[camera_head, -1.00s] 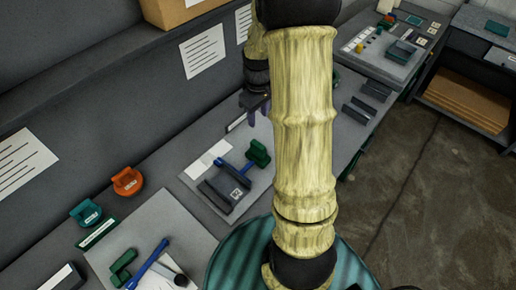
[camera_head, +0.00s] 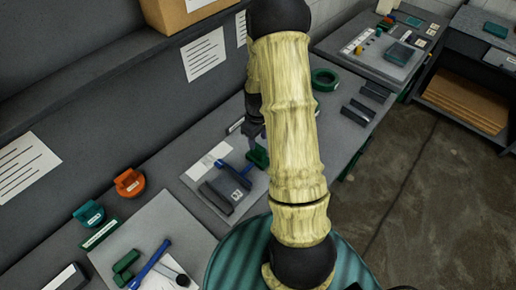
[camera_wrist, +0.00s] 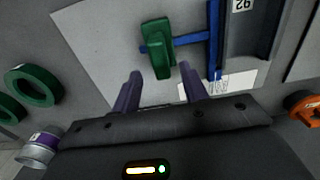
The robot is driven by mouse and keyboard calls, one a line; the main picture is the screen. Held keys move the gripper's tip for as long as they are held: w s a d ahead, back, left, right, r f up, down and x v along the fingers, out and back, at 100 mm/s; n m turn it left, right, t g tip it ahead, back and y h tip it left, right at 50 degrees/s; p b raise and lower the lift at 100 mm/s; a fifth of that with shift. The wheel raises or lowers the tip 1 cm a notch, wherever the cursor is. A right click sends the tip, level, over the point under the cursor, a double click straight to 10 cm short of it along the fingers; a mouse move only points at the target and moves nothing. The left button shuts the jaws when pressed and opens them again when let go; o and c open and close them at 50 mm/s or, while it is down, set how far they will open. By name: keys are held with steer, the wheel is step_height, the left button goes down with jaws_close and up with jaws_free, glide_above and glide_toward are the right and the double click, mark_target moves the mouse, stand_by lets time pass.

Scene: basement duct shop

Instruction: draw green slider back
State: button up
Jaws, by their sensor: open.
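The green slider (camera_wrist: 157,47) sits on a blue rail (camera_wrist: 190,40) in the wrist view, just beyond my fingertips. It also shows in the head view (camera_head: 259,157), partly covered by my arm. The rail runs toward a dark grey block (camera_head: 226,190) labelled 92, on a light grey plate. My gripper (camera_wrist: 163,80) is open, its two purple fingers apart with nothing between them. In the wrist view the slider lies ahead of the gap between the fingers, and I cannot tell whether they touch.
A green ring (camera_wrist: 33,86) and a silver can (camera_wrist: 42,148) are at the left of the wrist view. An orange holder (camera_head: 130,183), a teal holder (camera_head: 89,214) and a second plate (camera_head: 150,225) lie left. Dark channel pieces (camera_head: 357,111) lie right on the bench.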

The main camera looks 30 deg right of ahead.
mark_target(258, 146)
steer(key=shift+f+p, duration=0.65)
steer(key=shift+f, duration=2.95)
jaws_close()
